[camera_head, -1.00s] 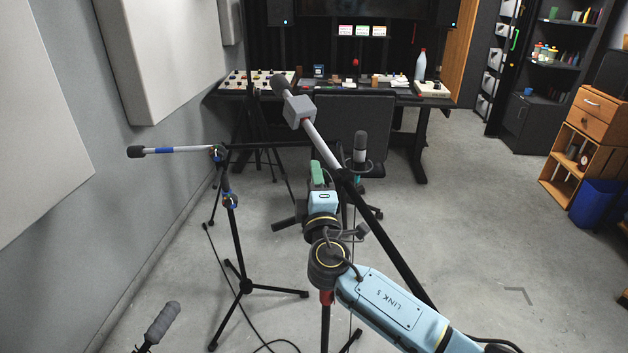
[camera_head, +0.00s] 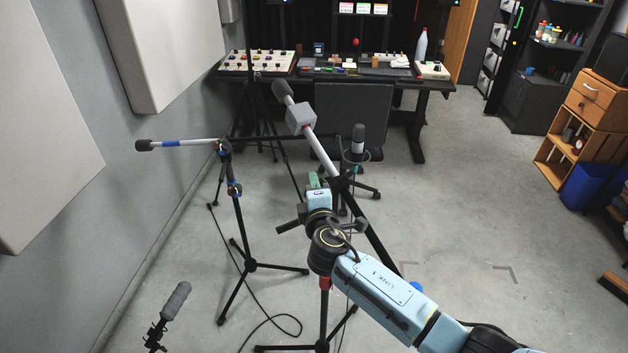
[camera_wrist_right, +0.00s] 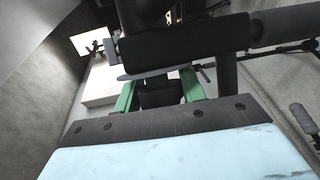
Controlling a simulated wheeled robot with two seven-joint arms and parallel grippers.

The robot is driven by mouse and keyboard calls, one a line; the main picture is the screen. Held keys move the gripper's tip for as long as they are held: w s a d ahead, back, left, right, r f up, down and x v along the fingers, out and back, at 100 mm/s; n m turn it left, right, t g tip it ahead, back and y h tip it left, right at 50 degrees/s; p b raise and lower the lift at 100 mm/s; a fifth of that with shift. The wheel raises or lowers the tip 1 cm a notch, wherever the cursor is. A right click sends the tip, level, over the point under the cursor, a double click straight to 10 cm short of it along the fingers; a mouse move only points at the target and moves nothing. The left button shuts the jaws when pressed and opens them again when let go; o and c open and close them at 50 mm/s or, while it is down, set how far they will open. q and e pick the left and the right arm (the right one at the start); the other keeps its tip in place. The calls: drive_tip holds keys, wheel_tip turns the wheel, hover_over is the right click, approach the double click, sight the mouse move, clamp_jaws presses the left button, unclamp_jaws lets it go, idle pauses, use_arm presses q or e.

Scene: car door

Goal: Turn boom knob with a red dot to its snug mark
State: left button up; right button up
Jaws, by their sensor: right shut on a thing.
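A mic stand with a red collar (camera_head: 325,284) stands at the centre, carrying a grey and black boom (camera_head: 322,155) that slants up to the left, with a grey box and a foam-tipped mic at its upper end. My right gripper (camera_head: 314,180) is at this stand's upper part, beside the boom. In the right wrist view its green fingers (camera_wrist_right: 158,93) are closed on a dark part between them, which looks like the boom knob (camera_wrist_right: 160,92). The fingers and wrist mostly hide it. I cannot make out a red dot or a snug mark. My left gripper is not in view.
A second stand (camera_head: 240,215) with blue bands and a boom is to the left. A foam-covered mic (camera_head: 170,305) is at the lower left. A condenser mic (camera_head: 358,142) stands just behind my gripper. Cables lie on the floor.

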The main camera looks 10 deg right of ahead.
idle(0.3)
drive_tip(key=o, duration=1)
drive_tip(key=shift+c, duration=0.2)
drive_tip(key=shift+s, duration=0.1)
drive_tip(key=s+r, duration=0.1)
drive_tip(key=s, duration=1.2)
drive_tip(key=shift+a+r, duration=0.2)
drive_tip(key=shift+a, duration=0.05)
